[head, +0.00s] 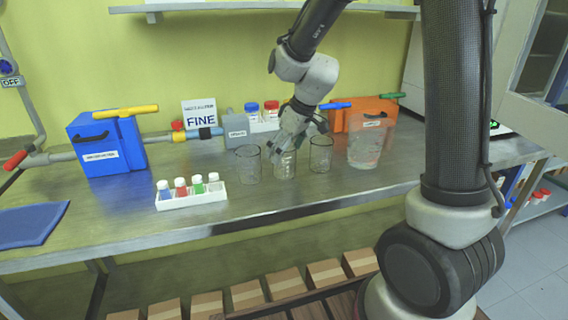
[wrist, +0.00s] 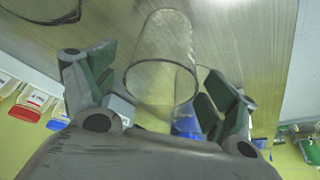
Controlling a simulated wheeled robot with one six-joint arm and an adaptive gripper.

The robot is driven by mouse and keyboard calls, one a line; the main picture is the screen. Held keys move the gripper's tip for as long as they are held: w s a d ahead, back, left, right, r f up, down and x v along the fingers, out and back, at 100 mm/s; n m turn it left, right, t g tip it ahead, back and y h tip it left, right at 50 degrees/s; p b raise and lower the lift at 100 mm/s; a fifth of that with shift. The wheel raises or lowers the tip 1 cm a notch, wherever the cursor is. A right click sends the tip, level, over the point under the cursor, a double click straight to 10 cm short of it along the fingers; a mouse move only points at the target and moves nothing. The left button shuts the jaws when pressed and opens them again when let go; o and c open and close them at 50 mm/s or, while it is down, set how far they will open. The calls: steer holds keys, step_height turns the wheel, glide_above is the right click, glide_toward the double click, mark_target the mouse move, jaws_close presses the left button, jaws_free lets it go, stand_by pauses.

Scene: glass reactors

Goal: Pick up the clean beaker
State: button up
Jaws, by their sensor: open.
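Three small clear glass beakers stand in a row on the metal bench: a left one (head: 248,167), a middle one (head: 285,168) and a right one (head: 321,156). No label shows which is clean. My gripper (head: 283,148) is over the middle beaker in the head view and partly hides its upper part. In the wrist view my gripper (wrist: 152,88) is open, with one finger on each side of a clear, empty-looking beaker (wrist: 163,50). Gaps show between the fingers and the glass. Part of another round glass rim (wrist: 45,15) shows at top left.
A larger clear vessel (head: 366,149) stands right of the row. A white rack (head: 191,197) with coloured bottles is at front left. A blue box (head: 107,143), a grey box (head: 234,131) and an orange box (head: 362,112) stand behind.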

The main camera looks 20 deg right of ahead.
steer(key=c, duration=1.1)
steer(key=shift+c, duration=0.2)
